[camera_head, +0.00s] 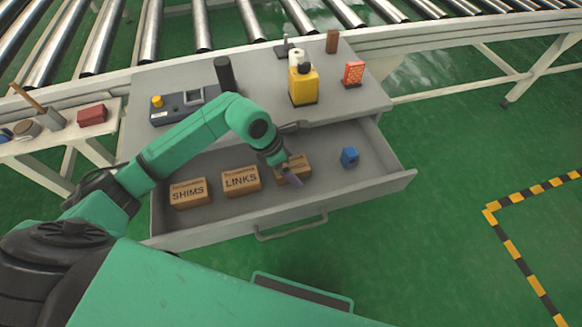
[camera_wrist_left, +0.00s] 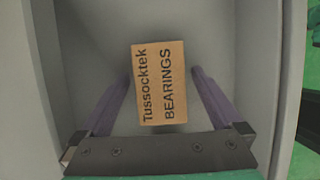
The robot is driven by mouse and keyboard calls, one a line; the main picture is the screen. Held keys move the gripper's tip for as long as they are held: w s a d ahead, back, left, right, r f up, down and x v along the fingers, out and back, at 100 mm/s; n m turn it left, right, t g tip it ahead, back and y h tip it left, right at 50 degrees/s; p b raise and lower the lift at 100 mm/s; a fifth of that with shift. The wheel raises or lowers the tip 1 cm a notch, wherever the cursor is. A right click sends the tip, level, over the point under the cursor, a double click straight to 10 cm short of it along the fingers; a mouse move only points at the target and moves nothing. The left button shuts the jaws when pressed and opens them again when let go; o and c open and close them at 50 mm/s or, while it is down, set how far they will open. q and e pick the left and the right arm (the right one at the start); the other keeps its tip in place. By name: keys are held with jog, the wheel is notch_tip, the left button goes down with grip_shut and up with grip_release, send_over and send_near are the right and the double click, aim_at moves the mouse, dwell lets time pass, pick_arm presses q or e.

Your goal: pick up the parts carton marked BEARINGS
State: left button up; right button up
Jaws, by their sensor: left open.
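The BEARINGS carton (camera_wrist_left: 158,83) is a small brown box with black print, "Tussocktek BEARINGS", on its face. In the head view this carton (camera_head: 303,165) lies in the open drawer (camera_head: 340,190), right of the LINKS carton (camera_head: 240,181) and the SHIMS carton (camera_head: 189,193), its print mostly hidden by my gripper. My left gripper (camera_head: 288,180) is open over the carton. In the left wrist view its purple fingers (camera_wrist_left: 160,76) lie on either side of the carton, with a gap at each side. Whether the fingertips reach down beside it I cannot tell. My right gripper is not in view.
A blue block (camera_head: 349,157) lies in the drawer's right part. The drawer walls stand around the cartons, close to the gripper in the wrist view. On the bench above are a yellow bottle (camera_head: 303,86), a black cylinder (camera_head: 225,73) and a red-orange box (camera_head: 354,73).

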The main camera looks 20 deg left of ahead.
pick_arm(q)
grip_shut()
